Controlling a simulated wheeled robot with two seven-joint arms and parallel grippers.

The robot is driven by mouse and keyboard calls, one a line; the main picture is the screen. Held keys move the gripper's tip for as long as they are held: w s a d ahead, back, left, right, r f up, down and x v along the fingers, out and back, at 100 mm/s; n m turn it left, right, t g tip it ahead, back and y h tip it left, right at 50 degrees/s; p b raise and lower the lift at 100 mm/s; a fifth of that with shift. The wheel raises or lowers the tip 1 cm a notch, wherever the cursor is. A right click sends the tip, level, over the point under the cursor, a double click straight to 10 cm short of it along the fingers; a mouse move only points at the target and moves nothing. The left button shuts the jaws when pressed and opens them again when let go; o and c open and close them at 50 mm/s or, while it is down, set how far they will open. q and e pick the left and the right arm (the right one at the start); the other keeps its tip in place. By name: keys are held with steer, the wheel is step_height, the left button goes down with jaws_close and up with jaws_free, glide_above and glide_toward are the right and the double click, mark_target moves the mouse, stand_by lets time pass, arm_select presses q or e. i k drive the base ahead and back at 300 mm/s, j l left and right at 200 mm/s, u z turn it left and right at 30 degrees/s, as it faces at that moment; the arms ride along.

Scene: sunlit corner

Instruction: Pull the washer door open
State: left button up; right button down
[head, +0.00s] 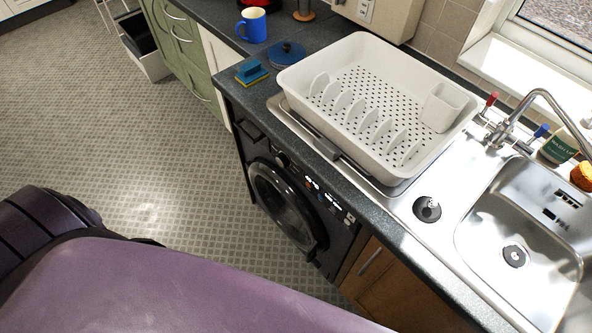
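The black washer (328,225) stands under the grey countertop, in the middle of the head view. Its round door (280,205) has a silvery ring and dark glass, and it looks closed, flush with the front. The lit control panel (318,190) runs above the door. A purple part of my own body fills the lower left and ends short of the washer. Neither of my grippers shows in this view.
A white dish rack (375,105) sits on the counter above the washer, beside a steel sink (520,235). A wooden cabinet (385,275) adjoins the washer on the right. The tiled floor (150,140) left of the washer is clear.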

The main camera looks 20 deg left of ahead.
mark_target(285, 205)
steer(key=u, duration=0.9)
